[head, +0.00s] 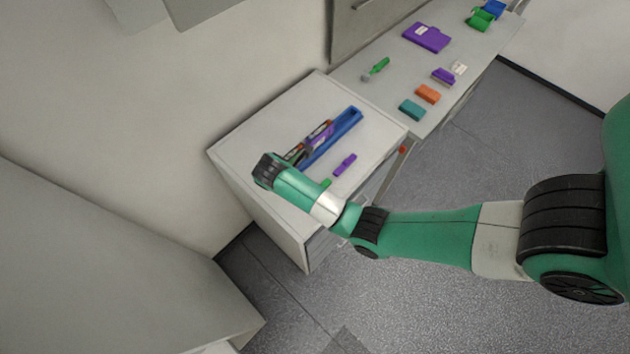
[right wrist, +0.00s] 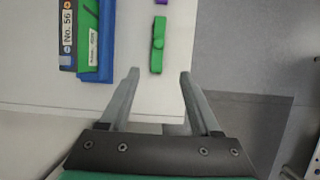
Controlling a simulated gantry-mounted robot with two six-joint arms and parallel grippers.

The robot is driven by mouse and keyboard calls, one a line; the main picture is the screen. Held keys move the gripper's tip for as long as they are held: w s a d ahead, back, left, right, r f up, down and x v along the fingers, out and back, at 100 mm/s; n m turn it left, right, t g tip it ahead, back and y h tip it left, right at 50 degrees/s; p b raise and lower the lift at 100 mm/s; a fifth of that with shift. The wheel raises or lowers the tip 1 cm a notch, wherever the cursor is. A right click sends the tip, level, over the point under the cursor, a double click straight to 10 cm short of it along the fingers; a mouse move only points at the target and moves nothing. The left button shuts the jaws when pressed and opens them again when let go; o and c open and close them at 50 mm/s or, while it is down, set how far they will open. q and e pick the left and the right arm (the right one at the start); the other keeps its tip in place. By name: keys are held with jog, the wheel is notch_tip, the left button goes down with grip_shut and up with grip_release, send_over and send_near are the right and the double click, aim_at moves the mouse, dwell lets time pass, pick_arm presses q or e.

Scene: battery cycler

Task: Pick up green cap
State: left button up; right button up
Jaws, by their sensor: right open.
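The green cap (right wrist: 157,45) is a narrow green piece with a raised round middle, lying on the white cabinet top near its edge. In the head view only a small part of the green cap (head: 326,184) shows beside my right arm. My right gripper (right wrist: 160,72) is open and empty. In the right wrist view its fingertips lie just short of the cap's near end, one to each side of its line. I cannot tell the height gap. In the head view my right wrist hides these fingers. My left gripper is not in view.
A blue holder (head: 348,124) with a battery (right wrist: 67,36) in it lies left of the cap. A purple cap (head: 344,164) lies just beyond the green one. A second surface (head: 385,95) behind carries orange (head: 428,94), teal (head: 412,110) and purple (head: 426,37) pieces.

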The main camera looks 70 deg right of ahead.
jog(key=x, duration=0.6)
jog(key=shift+d+r, duration=0.15)
jog(key=shift+d, duration=0.05)
jog(key=x, duration=0.2)
jog(key=b+x, duration=0.1)
jog(key=x, duration=0.2)
jog(key=shift+d, duration=0.45)
grip_shut()
